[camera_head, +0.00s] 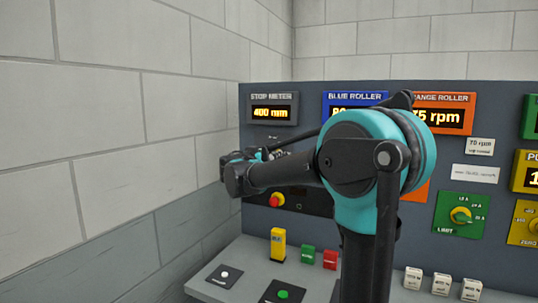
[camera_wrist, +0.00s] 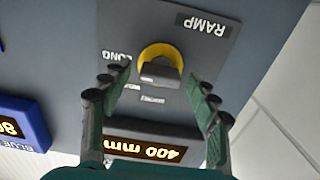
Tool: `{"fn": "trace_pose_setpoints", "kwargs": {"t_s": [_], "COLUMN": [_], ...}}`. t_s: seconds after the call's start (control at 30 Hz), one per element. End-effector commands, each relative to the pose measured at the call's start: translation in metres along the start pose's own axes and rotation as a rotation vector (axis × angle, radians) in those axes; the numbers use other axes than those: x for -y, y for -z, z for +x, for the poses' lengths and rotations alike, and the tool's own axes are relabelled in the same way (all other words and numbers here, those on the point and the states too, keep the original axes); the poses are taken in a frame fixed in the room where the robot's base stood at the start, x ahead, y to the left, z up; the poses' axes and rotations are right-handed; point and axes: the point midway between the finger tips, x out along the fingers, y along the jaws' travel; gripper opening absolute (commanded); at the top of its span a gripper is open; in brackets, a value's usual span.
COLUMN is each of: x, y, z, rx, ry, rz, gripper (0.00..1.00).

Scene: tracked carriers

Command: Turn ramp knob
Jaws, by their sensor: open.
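The ramp knob (camera_wrist: 160,62) shows in the wrist view as a yellow round base with a grey grip bar. It sits on a dark grey panel (camera_wrist: 200,55) marked RAMP, seen upside down. LONG stands beside the knob; other small labels are partly covered or hard to read. In the head view, my gripper (camera_head: 250,157) is in front of the panel below the stop meter (camera_head: 273,108), and the arm hides the knob.
The stop meter display (camera_wrist: 145,148) reads 400 mm. A blue roller display (camera_wrist: 20,125) is beside it. In the head view, a red button (camera_head: 276,200) is below my gripper, with a yellow block (camera_head: 278,245) on the shelf. A block wall (camera_head: 90,130) stands at left.

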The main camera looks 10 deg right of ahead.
Motion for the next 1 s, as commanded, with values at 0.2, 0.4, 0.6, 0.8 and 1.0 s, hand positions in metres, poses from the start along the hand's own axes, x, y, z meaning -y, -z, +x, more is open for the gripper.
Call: {"fn": "trace_pose_setpoints", "kwargs": {"t_s": [0.2,0.4,0.6,0.8,1.0], "x": [0.0,0.0001,0.0001,0.0001,0.0001], "y": [-0.0001,-0.0001,-0.0001,-0.0001,-0.0001], "z": [0.01,0.0101,0.0099,0.0098,0.0098], "rx": [0.0,0.0,0.0,0.0,0.0], "ry": [0.001,0.001,0.001,0.001,0.001], "rz": [0.0,0.0,0.0,0.0,-0.008], "gripper": [0.6,0.6,0.39,0.14,0.1]}}
